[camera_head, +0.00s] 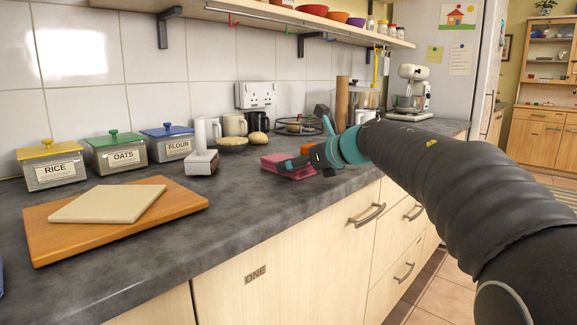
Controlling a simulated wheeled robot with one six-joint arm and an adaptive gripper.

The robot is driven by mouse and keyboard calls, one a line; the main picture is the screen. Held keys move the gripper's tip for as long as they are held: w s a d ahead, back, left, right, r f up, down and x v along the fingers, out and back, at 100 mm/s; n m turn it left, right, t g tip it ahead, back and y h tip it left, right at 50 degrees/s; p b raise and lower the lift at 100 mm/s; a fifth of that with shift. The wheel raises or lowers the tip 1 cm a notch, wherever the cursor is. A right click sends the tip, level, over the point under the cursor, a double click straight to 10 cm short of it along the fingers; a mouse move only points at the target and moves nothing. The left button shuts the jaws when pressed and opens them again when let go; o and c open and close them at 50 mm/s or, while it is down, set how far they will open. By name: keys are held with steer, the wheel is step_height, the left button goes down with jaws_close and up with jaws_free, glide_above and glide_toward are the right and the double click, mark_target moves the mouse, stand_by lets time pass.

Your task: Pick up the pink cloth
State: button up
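The pink cloth (285,167) lies on the dark grey counter, near its front edge and right of the middle of the view. It looks like a low folded pad. My gripper (312,160), dark with teal parts, is at the right side of the cloth, low over the counter. It overlaps the cloth's right end in the picture. I cannot tell whether it touches the cloth. The fingers are small and dark here, so their opening cannot be made out.
An orange item (306,149) sits just behind my gripper. A wooden board (50,232) and labelled tins (53,172) fill the left. The counter (235,200) in front of the device is clear.

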steer(key=shift+w+a+f, duration=0.25)
steer(key=shift+w+a, duration=0.1)
steer(key=shift+a, duration=0.05)
steer(key=c, duration=1.2)
steer(key=shift+r, duration=0.1)
